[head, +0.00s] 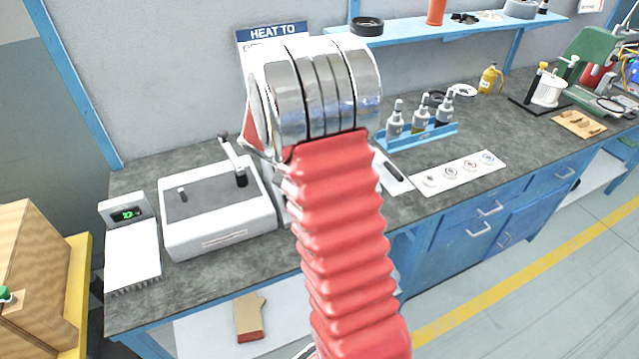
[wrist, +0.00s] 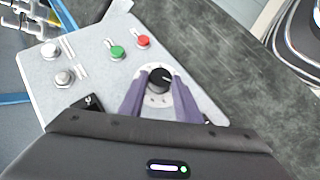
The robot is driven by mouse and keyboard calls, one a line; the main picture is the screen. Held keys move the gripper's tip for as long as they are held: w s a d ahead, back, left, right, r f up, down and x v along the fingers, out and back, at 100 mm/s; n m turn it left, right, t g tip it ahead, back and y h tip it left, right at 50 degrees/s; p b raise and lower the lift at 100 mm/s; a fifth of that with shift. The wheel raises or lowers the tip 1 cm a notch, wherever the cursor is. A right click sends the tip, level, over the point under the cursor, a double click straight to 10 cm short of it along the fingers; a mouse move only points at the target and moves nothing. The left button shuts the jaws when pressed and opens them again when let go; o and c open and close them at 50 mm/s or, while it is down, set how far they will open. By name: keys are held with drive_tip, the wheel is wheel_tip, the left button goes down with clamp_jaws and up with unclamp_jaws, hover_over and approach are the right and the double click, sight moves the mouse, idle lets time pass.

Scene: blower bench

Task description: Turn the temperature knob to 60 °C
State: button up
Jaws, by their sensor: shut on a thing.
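The temperature knob (wrist: 159,79) is black and round with a pale pointer line, on a white dial with small marks, in the wrist view. The dial's numbers are too small to read. It sits on a grey panel (wrist: 82,93) at the panel's right end. My gripper (wrist: 157,77) is shut on the knob, with one purple-grey finger on each side of it. In the head view my arm hides the gripper and the knob. A blue "HEAT TO" sign (head: 272,32) stands on the wall behind my arm; its lower part is covered.
A white box machine (head: 217,210) with a lever and a scale (head: 130,247) stand left on the bench (head: 130,180). A bottle rack (head: 425,136) stands right.

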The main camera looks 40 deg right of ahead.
drive_tip(key=shift+s+a+f+n+t+h, duration=0.15)
drive_tip(key=shift+a+f+n+t+h, duration=0.1)
drive_tip(key=shift+n+h, duration=0.45)
drive_tip(key=shift+s+a+f+n+t+h, duration=0.15)
drive_tip(key=shift+n+t+h, duration=0.1)
drive_tip(key=shift+n+h, duration=0.4)
drive_tip(key=o, duration=1.1)
drive_tip(key=shift+r, duration=0.1)
drive_tip(key=shift+c, duration=0.2)
drive_tip(key=shift+w+r, duration=0.1)
drive_tip(key=shift+a+r, duration=0.35)
drive_tip(key=shift+a, duration=0.05)
drive_tip(key=v, duration=1.2)
drive_tip(key=shift+a, duration=0.25)
